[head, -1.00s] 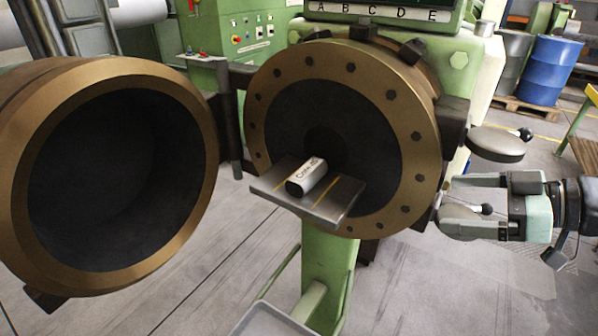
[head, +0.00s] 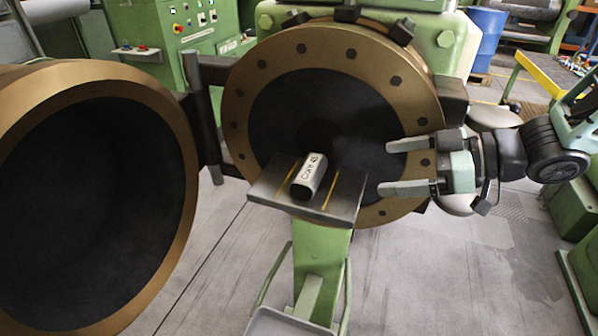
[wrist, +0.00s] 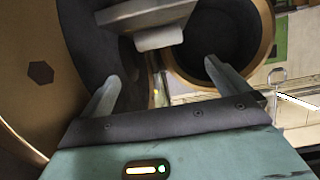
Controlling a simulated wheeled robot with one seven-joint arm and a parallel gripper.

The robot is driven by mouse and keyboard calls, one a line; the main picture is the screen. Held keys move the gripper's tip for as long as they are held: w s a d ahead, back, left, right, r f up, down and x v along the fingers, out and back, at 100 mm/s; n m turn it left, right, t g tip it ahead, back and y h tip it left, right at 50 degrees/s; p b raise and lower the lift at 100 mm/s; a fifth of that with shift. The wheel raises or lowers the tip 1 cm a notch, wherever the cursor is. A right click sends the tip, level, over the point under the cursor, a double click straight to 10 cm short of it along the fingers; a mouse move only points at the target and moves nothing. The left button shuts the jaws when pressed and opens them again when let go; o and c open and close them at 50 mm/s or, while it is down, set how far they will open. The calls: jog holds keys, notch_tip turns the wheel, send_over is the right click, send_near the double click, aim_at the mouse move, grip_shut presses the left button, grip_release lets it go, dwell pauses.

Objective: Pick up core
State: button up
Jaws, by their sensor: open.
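The core (head: 310,177) is a short light-grey cylinder with dark lettering and a dark end. It lies on a small grey tray (head: 345,196) with yellow lines, in front of the extruder's round opening. My gripper (head: 385,167) is open and empty, to the right of the tray and apart from the core, its fingers pointing left. In the wrist view my open fingers (wrist: 161,80) show with nothing between them.
The bronze-rimmed extruder flange (head: 245,92) with bolts stands close behind the tray and my gripper. A large open bronze ring door (head: 175,120) fills the left. A green pedestal (head: 320,245) stands under the tray. Grey floor (head: 440,275) is free at the lower right.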

aim_at(320, 173)
jog(key=p+x, duration=0.1)
jog(key=x, duration=1)
jog(key=shift+w+a+f, duration=0.1)
jog(key=shift+a, duration=0.3)
jog(key=shift+p+x, duration=1.5)
jog(key=shift+x, duration=1.1)
jog(key=shift+w, duration=0.15)
jog(key=c, duration=1)
